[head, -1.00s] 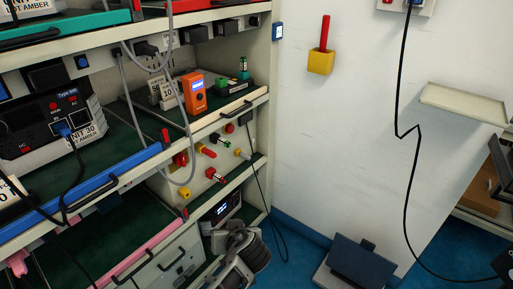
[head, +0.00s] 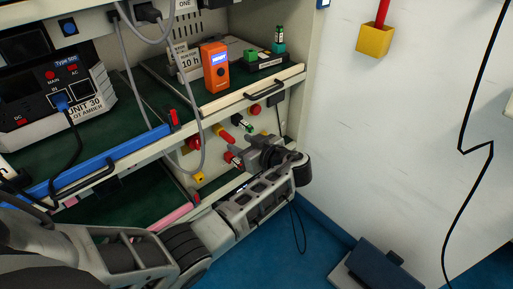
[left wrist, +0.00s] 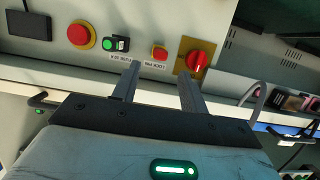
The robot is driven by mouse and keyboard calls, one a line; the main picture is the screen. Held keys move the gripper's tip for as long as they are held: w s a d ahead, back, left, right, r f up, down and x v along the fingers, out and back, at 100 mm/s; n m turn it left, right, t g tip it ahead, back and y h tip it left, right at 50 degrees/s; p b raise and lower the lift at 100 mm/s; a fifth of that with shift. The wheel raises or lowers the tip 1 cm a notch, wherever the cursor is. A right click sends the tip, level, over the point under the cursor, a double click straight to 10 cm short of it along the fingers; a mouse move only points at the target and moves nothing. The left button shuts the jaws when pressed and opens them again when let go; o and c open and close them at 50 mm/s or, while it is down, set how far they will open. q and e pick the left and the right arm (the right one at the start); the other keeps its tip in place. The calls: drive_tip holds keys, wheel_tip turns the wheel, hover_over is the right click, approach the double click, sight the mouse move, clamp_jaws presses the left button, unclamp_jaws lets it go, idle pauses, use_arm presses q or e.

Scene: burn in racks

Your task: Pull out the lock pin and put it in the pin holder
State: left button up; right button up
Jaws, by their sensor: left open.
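The lock pin is a small red grip with yellow at its base on the grey panel; it shows in the head view (head: 228,136) and in the left wrist view (left wrist: 160,52), by a LOCK PIN label. My left gripper (head: 262,155) is before the panel, below and right of the pin in the head view. In the left wrist view its two fingers (left wrist: 158,82) are apart and empty, pointing at the panel just below the pin. A yellow holder (head: 374,41) with a red rod in it hangs on the wall; I cannot tell if it is the pin holder.
A grey cable (head: 201,120) hangs before the panel. An orange meter (head: 215,68) stands on the shelf above. Floor at right is partly clear.

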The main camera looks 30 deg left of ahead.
sight(231, 138)
use_arm(q)
drive_tip(key=x, duration=0.7)
drive_tip(key=shift+w, duration=0.1)
drive_tip(key=shift+d, duration=0.1)
clamp_jaws()
